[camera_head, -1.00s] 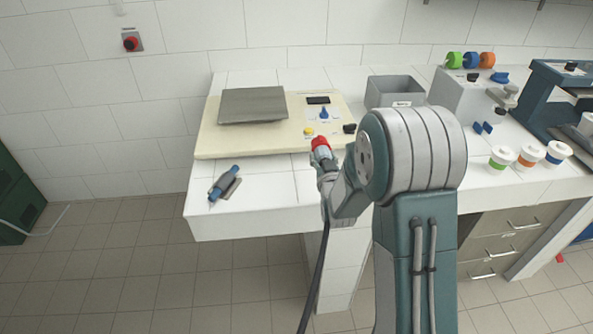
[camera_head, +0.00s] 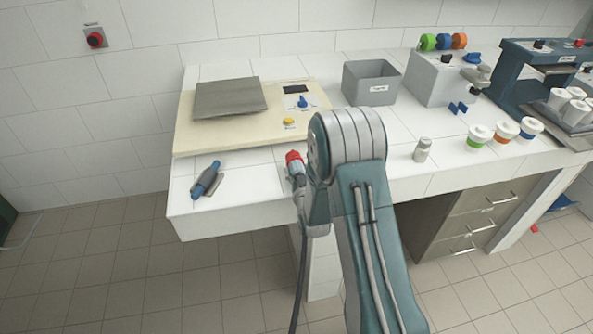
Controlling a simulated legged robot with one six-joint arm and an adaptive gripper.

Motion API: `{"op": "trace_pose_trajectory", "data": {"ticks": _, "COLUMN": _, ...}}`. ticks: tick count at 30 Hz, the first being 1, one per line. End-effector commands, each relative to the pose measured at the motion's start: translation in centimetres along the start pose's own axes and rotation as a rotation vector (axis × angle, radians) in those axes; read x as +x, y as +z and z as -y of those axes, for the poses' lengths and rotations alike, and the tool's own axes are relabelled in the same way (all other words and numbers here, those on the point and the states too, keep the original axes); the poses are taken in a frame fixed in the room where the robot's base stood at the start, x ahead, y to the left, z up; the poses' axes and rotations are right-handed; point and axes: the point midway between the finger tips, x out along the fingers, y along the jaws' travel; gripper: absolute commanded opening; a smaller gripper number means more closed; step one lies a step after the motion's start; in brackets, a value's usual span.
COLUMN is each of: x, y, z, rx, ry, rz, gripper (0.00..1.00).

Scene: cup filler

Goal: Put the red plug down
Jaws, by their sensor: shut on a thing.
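The red plug (camera_head: 293,157) is at the front of the white tiled table (camera_head: 245,195), its red end pointing toward the back. My gripper (camera_head: 297,172) is shut on the plug. The gripper's fingers are small and mostly hidden by the plug and my arm. I cannot tell whether the plug touches the tabletop.
A blue cylindrical thing with a grey flap (camera_head: 206,180) lies at the front left of the table. Behind is a cream board (camera_head: 240,137) with a grey plate (camera_head: 230,97) and a yellow button (camera_head: 289,122). A grey bin (camera_head: 372,85) and a small jar (camera_head: 422,150) stand to the right.

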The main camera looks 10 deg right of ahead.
Motion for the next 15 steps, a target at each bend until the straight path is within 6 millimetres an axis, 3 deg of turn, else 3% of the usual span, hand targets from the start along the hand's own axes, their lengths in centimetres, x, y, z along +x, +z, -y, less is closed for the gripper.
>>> {"op": "trace_pose_trajectory", "data": {"ticks": 8, "x": 0.03, "y": 0.11, "z": -0.01, "rx": -0.001, "ry": 0.002, "rz": -0.001, "gripper": 0.00}}
{"op": "trace_pose_trajectory", "data": {"ticks": 9, "x": 0.02, "y": 0.08, "z": 0.05, "rx": -0.002, "ry": 0.001, "rz": -0.001, "gripper": 0.78}}
{"op": "trace_pose_trajectory", "data": {"ticks": 10, "x": 0.02, "y": 0.08, "z": 0.07, "rx": -0.002, "ry": 0.001, "rz": -0.001, "gripper": 0.91}}
{"op": "trace_pose_trajectory", "data": {"ticks": 11, "x": 0.02, "y": 0.08, "z": 0.08, "rx": -0.002, "ry": 0.001, "rz": 0.000, "gripper": 0.94}}
{"op": "trace_pose_trajectory", "data": {"ticks": 15, "x": 0.02, "y": 0.08, "z": 0.12, "rx": -0.002, "ry": 0.001, "rz": 0.000, "gripper": 0.94}}
